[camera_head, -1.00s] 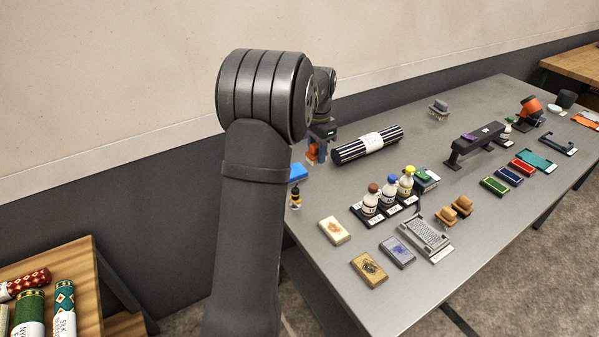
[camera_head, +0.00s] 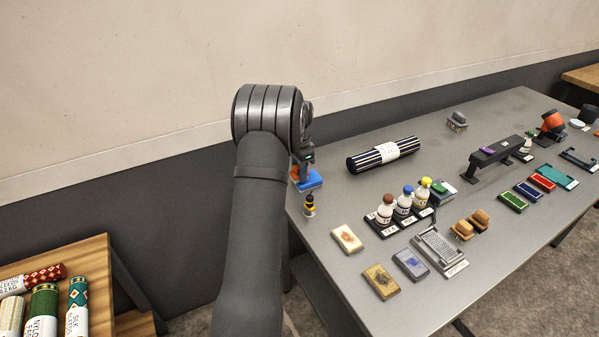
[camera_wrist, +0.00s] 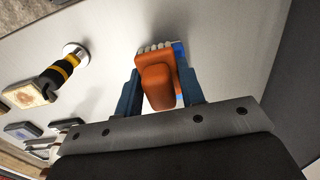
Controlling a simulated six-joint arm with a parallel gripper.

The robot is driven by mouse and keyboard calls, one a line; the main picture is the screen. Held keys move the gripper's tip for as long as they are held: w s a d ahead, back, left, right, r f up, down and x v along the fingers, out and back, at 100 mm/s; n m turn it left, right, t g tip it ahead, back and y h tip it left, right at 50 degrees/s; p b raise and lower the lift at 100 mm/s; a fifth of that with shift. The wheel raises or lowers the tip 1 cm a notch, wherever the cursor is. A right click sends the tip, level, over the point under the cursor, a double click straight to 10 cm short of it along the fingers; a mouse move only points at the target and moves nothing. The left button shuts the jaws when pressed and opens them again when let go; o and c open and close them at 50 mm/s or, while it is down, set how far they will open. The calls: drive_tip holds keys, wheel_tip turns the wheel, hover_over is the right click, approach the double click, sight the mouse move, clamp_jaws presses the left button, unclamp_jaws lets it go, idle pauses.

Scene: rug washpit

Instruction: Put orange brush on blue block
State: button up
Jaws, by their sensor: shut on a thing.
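The orange brush (camera_wrist: 156,82), with pale bristles at its far end, is between the two blue fingers of my gripper (camera_wrist: 160,92) in the wrist view. My gripper is shut on it. The blue block (camera_head: 311,182) lies near the table's left edge in the head view, and a strip of it shows behind the brush in the wrist view (camera_wrist: 180,60). In the head view the brush (camera_head: 295,173) shows as a small orange patch at the block's left end, mostly hidden by my arm. I cannot tell whether brush and block touch.
A yellow-and-black handled tool (camera_head: 309,205) stands just in front of the block. Bottles on a black tray (camera_head: 384,229) and a striped roll (camera_head: 383,155) are to the right. Sample tiles (camera_head: 347,239) lie nearer the front. The grey table (camera_head: 330,213) is bare between them.

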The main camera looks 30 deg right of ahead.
drive_tip(key=shift+f, duration=0.3)
drive_tip(key=shift+f, duration=0.2)
drive_tip(key=o, duration=1)
drive_tip(key=shift+r, duration=0.15)
wheel_tip(320, 180, up, 12)
drive_tip(key=shift+r, duration=0.1)
